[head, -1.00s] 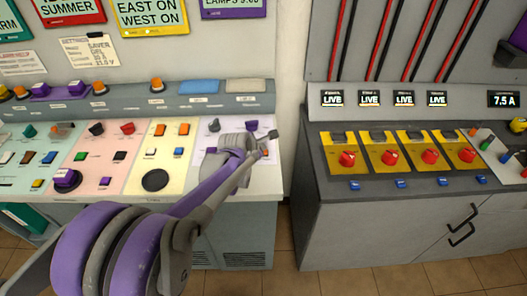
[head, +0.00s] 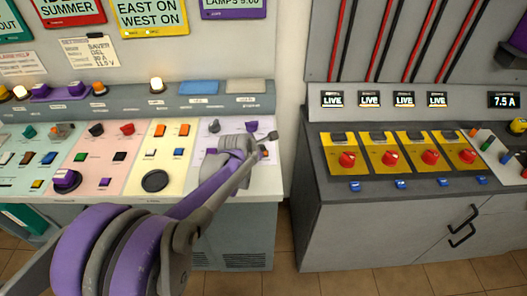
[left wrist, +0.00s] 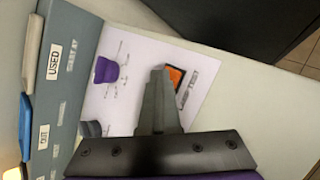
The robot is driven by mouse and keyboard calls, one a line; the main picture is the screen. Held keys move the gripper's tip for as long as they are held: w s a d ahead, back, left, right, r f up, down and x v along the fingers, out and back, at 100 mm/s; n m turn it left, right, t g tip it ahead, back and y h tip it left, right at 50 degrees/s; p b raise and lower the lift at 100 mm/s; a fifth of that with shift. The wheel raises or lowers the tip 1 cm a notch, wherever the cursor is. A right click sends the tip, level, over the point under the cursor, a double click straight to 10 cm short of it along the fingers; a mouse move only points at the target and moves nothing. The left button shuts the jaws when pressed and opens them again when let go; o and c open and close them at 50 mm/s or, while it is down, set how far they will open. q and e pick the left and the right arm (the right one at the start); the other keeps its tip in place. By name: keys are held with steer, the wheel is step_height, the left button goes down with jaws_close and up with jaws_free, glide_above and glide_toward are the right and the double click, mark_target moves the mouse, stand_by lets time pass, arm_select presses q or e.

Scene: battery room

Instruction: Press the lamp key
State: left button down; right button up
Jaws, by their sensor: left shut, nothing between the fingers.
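An orange key (head: 265,153) sits on the white panel at the right end of the left desk. It also shows in the left wrist view (left wrist: 176,77), beside a small label too blurred to read. I cannot read which key is the lamp key. My left gripper (head: 257,153) is shut and empty over this panel. In the left wrist view its fingertips (left wrist: 160,72) lie right beside the orange key, partly over its edge; I cannot tell whether they touch. My right gripper is not in view.
A purple knob (left wrist: 105,70) and a dark knob (left wrist: 95,129) stand on the same panel. A lit lamp (head: 156,84) and blue and beige plates are on the ledge behind. A gap separates this desk from the grey cabinet (head: 380,225) with red knobs.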

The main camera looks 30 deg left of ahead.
arm_select(q)
steer(key=shift+r+p, duration=0.35)
steer(key=shift+r, duration=0.3)
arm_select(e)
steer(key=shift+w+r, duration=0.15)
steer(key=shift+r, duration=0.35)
arm_select(q)
steer(key=shift+r, duration=0.1)
steer(key=shift+r+p, duration=1.4)
steer(key=shift+r, duration=1.05)
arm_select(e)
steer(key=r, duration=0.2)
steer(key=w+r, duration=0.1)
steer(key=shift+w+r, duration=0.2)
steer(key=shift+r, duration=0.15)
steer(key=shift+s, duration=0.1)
arm_select(q)
steer(key=s+d+f+m+g, duration=0.1)
steer(key=s+d+m, duration=0.4)
steer(key=s+m, duration=0.4)
steer(key=s+d+f+m+g, duration=0.1)
steer(key=s+d+f+m, duration=0.1)
steer(key=s+d+m, duration=0.3)
steer(key=s+d+f+m+g+h, duration=0.1)
steer(key=s+d+m, duration=0.4)
steer(key=s+m, duration=0.7)
steer(key=shift+s+f+m+g, duration=0.2)
steer(key=shift+s+m+g, duration=0.1)
steer(key=shift+m, duration=0.9)
